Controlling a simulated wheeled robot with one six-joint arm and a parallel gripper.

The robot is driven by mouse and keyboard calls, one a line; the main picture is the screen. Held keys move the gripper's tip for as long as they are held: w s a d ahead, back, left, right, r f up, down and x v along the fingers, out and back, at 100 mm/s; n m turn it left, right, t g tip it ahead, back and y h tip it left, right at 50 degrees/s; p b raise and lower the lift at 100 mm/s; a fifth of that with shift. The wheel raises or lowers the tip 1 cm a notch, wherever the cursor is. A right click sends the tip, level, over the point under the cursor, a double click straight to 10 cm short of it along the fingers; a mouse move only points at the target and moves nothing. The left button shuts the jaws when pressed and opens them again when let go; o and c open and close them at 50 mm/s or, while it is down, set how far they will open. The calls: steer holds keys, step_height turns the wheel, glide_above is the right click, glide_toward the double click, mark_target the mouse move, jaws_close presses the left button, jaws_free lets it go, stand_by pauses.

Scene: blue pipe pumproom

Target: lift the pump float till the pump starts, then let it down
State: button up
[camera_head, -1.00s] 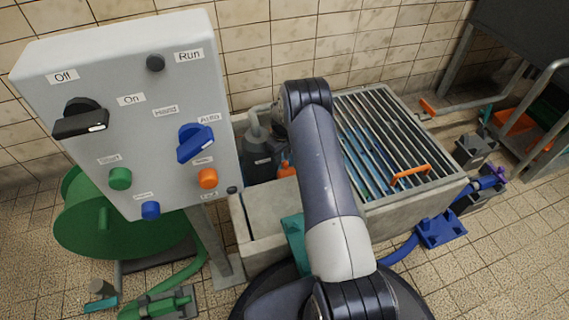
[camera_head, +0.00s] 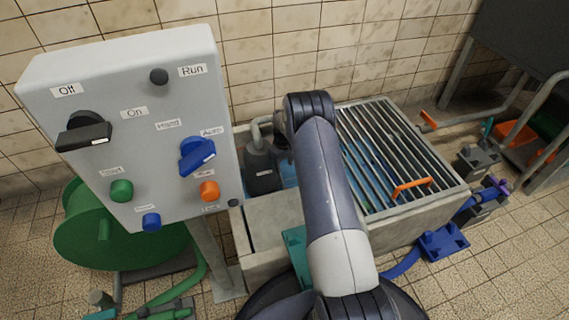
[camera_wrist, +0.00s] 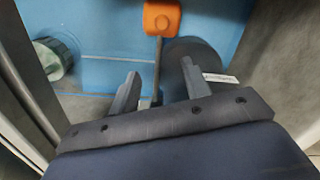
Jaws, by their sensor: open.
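The orange pump float (camera_wrist: 161,17) shows at the top of the wrist view. A thin grey rod (camera_wrist: 157,68) runs from it down toward the gap between my fingers. My gripper (camera_wrist: 159,88) is open, with one finger on each side of the rod's lower end; I cannot tell whether they touch it. The dark pump body (camera_wrist: 196,58) lies beyond the right finger. In the head view the dark pump (camera_head: 262,172) stands in the pit left of my arm. There my gripper and the float are hidden.
The concrete pit (camera_head: 272,222) has blue water and a metal grate (camera_head: 385,150) with an orange handle (camera_head: 412,185) on its right. A grey control panel (camera_head: 125,85) with switches stands at left, close to my arm. A green reel (camera_head: 90,230) is behind it.

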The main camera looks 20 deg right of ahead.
step_height(320, 180, up, 11)
steer(key=p, duration=0.4)
steer(key=shift+f, duration=0.15)
steer(key=shift+f, duration=0.1)
step_height(320, 180, down, 14)
steer(key=s+b, duration=0.2)
steer(key=b, duration=0.2)
steer(key=shift+b, duration=0.35)
